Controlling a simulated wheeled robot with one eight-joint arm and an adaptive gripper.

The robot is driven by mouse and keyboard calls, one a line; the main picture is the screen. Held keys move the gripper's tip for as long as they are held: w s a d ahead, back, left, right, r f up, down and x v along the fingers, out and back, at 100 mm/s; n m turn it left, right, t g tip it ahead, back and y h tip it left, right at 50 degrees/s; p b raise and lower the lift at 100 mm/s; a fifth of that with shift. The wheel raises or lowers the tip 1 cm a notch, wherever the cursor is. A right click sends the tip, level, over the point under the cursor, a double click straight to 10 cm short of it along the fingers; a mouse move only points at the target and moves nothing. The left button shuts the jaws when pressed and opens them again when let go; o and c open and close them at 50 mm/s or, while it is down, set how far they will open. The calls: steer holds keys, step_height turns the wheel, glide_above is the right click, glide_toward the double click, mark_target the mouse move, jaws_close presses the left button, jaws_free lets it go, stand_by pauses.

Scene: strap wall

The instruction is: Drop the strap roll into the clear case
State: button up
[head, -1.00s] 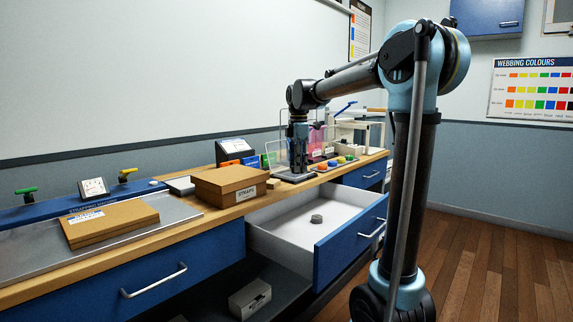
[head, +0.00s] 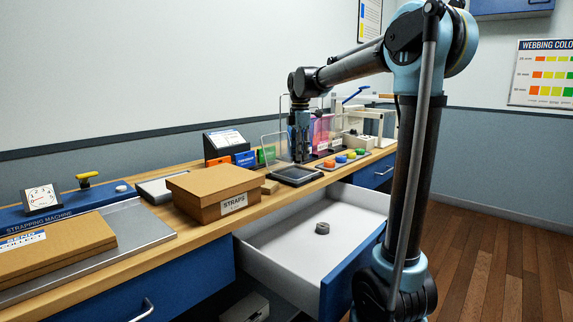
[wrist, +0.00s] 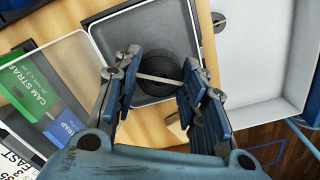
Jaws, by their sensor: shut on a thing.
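My gripper (wrist: 157,77) is shut on a black coiled strap roll (wrist: 148,45), which lies between the fingers in the wrist view. A thin pale strip crosses the roll between the fingertips. In the head view, the gripper (head: 300,158) is upright over the case (head: 294,180) on the counter, and the roll cannot be made out there. I cannot tell whether the roll touches the case floor.
An open drawer (head: 285,250) juts out below, with a small grey ring-shaped thing (head: 322,228) in it. A cardboard straps box (head: 214,190) stands left of the case. Coloured pieces (head: 343,158) and a pink panel (head: 321,130) are to the right.

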steer(key=shift+d+f, duration=0.2)
steer(key=shift+f, duration=2.15)
steer(key=o, duration=1)
steer(key=shift+o, duration=0.2)
steer(key=shift+w+r, duration=0.1)
step_height(320, 180, up, 12)
steer(key=shift+f, duration=0.1)
